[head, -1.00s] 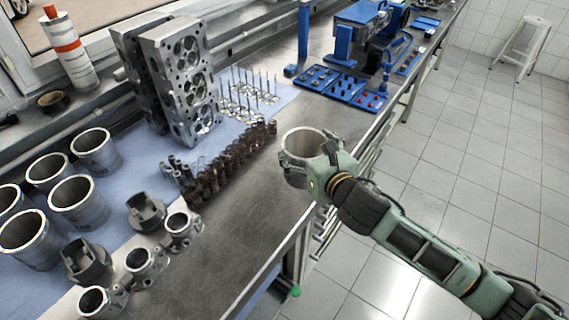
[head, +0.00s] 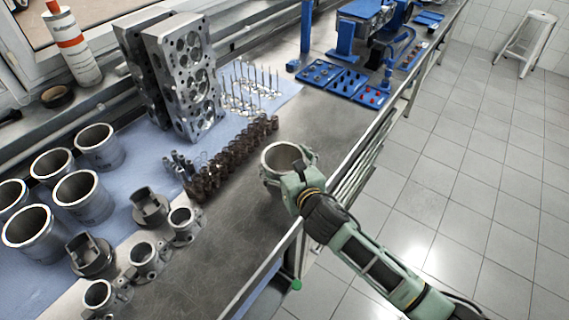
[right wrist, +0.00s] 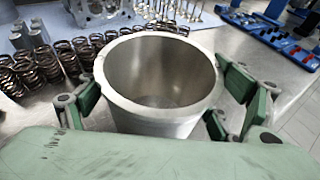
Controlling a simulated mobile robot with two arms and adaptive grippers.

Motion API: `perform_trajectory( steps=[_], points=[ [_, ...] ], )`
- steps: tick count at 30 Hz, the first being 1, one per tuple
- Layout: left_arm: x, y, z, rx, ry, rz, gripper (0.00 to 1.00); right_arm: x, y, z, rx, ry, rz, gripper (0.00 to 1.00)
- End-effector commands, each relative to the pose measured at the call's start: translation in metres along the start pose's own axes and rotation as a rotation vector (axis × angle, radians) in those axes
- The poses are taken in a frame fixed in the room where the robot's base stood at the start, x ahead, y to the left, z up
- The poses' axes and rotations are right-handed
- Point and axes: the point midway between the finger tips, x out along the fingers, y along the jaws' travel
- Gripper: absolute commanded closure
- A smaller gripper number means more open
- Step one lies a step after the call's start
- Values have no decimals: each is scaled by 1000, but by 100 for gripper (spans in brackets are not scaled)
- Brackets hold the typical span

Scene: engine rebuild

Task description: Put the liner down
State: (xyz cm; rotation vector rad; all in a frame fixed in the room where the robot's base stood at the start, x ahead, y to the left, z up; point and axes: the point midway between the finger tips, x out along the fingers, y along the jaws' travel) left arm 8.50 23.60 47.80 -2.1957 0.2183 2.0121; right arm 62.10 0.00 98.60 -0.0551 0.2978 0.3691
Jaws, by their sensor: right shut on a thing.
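The liner (head: 272,162), a grey open metal cylinder, is upright in my right gripper (head: 284,172) near the front edge of the steel bench. In the right wrist view the liner (right wrist: 160,80) fills the middle, and the green fingers of my right gripper (right wrist: 158,112) close around its two sides. Its lower part is hidden by the gripper, so I cannot tell whether its base touches the bench. My left gripper is not in the head view.
Brown valve springs (head: 230,157) stand in rows just left of the liner. Several other liners (head: 82,197) stand on the blue mat at the left, with pistons (head: 150,206) nearer. Cylinder heads (head: 192,75) stand behind. The bare steel bench (head: 225,235) in front is clear.

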Motion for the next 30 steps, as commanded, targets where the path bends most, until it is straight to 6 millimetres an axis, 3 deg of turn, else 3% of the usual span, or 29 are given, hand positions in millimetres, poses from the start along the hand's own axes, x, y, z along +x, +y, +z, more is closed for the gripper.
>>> perform_trajectory(
  steps=[3, 4, 9, 22, 30],
  points=[
    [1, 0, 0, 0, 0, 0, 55, 1, 0, -1, -1, -3, 0, 57],
    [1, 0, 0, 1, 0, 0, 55, 1, 0, -2, -1, 0, 0, 13],
    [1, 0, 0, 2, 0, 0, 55, 1, 0, -2, -1, 0, 0, 0],
    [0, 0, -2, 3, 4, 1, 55, -2, 0, 0, 0, 0, 0, 0],
    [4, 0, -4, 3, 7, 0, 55, -42, -1, -1, -2, -1, 1, 0]
  ],
)
